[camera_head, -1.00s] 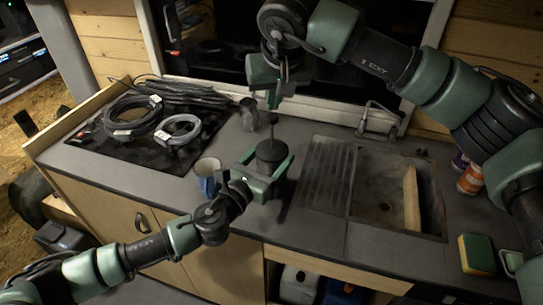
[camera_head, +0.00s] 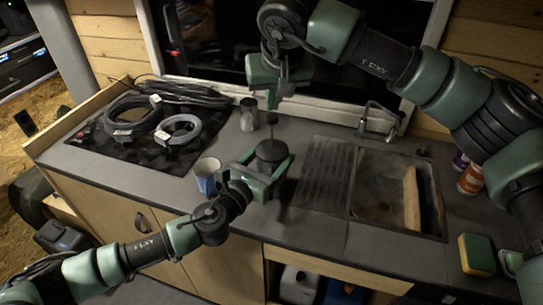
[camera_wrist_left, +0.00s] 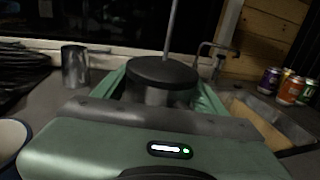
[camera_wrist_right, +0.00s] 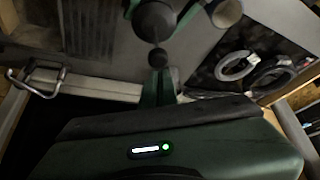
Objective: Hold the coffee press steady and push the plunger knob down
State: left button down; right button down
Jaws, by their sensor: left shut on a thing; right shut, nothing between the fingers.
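The coffee press (camera_head: 271,152) stands upright on the counter, with a round black lid and a thin rod rising from it. The lid also shows in the left wrist view (camera_wrist_left: 162,72). The dark plunger knob (camera_wrist_right: 158,57) tops the rod, well above the lid. My left gripper (camera_head: 270,165) is shut on the press body, a green finger on each side; its grip hides the lower body. My right gripper (camera_head: 271,102) is shut and empty, pointing down just above the knob. I cannot tell whether its tips touch the knob.
A blue-and-white mug (camera_head: 207,176) stands left of the press, and a grey metal pot (camera_head: 249,114) behind it. Coiled cables (camera_head: 130,118) lie on the hob. A sink (camera_head: 397,194) with a faucet (camera_head: 379,120) is to the right, and a sponge (camera_head: 477,254) lies nearer the front.

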pick_arm(q)
jog(key=shift+s+f, duration=0.1)
jog(key=shift+f, duration=0.2)
pick_arm(e)
jog(key=shift+f, duration=0.15)
jog(key=shift+f, duration=3.55)
jog(key=shift+r, duration=2.65)
pick_arm(q)
jog(key=shift+c, duration=1)
grip_release()
jog(key=shift+o, duration=0.7)
jog(key=shift+r, duration=0.1)
pick_arm(e)
jog(key=shift+w+f, duration=0.1)
